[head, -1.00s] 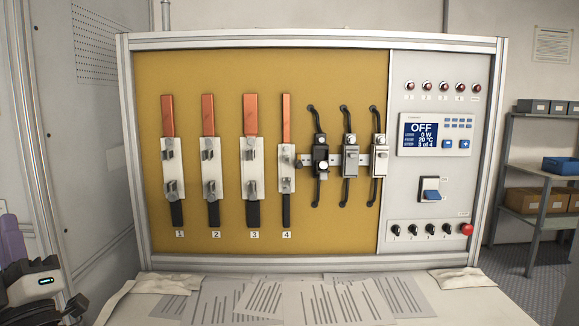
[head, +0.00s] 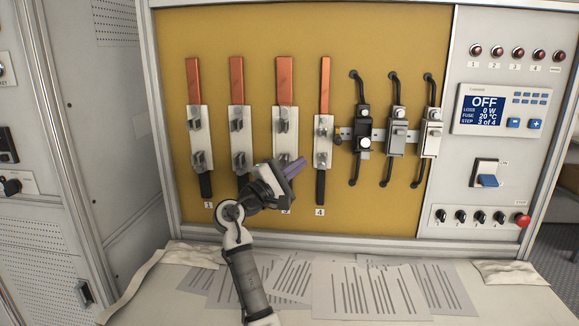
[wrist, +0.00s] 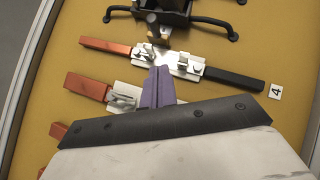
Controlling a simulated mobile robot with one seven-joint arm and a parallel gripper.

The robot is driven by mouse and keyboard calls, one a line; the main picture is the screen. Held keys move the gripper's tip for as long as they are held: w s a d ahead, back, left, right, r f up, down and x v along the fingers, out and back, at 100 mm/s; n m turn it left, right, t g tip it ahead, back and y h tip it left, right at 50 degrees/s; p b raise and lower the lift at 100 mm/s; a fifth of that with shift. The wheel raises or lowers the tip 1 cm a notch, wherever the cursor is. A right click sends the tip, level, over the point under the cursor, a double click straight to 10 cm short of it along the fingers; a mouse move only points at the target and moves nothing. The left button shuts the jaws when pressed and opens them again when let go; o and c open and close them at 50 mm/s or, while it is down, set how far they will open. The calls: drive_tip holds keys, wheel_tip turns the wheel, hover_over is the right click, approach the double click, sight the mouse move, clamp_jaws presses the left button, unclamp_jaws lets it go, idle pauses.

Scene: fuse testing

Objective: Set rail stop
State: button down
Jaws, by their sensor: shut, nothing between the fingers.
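The rail stop, a small dark piece (head: 338,138), sits at the left end of the short metal rail (head: 347,131), just left of the black fuse holder (head: 364,135). In the wrist view the rail end (wrist: 164,24) shows near the top, with the holder (wrist: 165,8) beyond it. My gripper (head: 302,162) has purple fingers, shut with nothing between them. It is in front of the board near fuse base 3, below and left of the rail stop. In the wrist view its fingertips (wrist: 162,70) point toward fuse base 4 (wrist: 160,62), with the rail end beyond.
Several fuse bases with copper bars stand in a row on the yellow board (head: 430,60). Two grey fuse holders (head: 397,135) sit farther right on the rail. The control panel (head: 510,60) is at the right. Papers (head: 350,290) and cloths lie on the bench below.

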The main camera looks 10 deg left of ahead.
sight(338, 138)
drive_tip(key=w+d+r+p, duration=0.2)
drive_tip(key=w+d+r, duration=0.1)
drive_tip(key=d, duration=0.3)
drive_tip(key=shift+w+d+r+p, duration=0.15)
drive_tip(key=shift+w+d+p, duration=0.05)
drive_tip(key=shift+p, duration=0.1)
drive_tip(key=shift+d, duration=2.25)
